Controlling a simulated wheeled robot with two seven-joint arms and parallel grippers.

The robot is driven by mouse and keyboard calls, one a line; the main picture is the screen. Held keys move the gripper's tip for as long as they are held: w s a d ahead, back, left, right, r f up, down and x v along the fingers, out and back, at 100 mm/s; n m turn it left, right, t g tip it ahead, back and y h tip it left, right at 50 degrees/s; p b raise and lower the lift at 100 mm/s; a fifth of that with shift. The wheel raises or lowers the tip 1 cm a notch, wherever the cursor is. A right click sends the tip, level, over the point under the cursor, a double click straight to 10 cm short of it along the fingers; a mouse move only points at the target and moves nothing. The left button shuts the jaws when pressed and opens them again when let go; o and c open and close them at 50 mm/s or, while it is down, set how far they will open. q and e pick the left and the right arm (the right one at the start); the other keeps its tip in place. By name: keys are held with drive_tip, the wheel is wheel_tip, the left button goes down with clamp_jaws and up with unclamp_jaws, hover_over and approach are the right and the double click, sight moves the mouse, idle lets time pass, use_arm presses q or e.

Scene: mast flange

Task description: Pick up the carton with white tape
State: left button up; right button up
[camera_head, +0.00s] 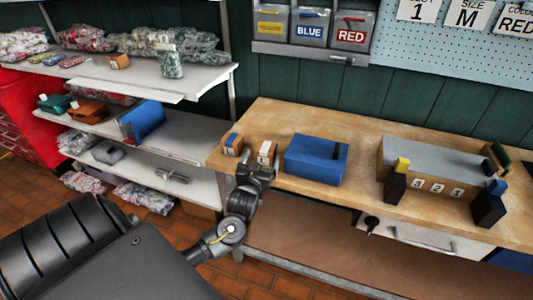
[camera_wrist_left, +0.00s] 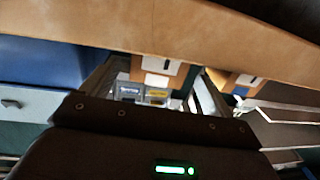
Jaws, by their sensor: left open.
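The carton with white tape (camera_head: 264,148) is a small brown box near the left end of the wooden bench. My left gripper (camera_head: 259,170) is open, just in front of it and partly hiding its lower part. In the left wrist view the carton (camera_wrist_left: 157,66) shows beyond and between the spread fingers of the left gripper (camera_wrist_left: 155,92). No grip on it shows; I cannot tell whether the fingers touch it. My right gripper is not in view.
A similar carton with blue tape (camera_head: 231,145) stands close on the left. A blue box (camera_head: 315,160) stands on the right. A grey-topped block with numbers (camera_head: 432,170) is farther right. The bench (camera_head: 355,200) has its front edge close to my gripper. White shelves (camera_head: 190,130) stand left.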

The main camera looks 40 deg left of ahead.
sight(266, 149)
use_arm(q)
drive_tip(key=shift+w+a+r, duration=0.1)
drive_tip(key=shift+w+r, duration=0.05)
drive_tip(key=shift+w, duration=0.1)
drive_tip(key=p+x, duration=0.1)
drive_tip(key=x, duration=0.3)
drive_tip(key=shift+w, duration=0.35)
drive_tip(key=c, duration=1.2)
drive_tip(key=shift+r, duration=0.1)
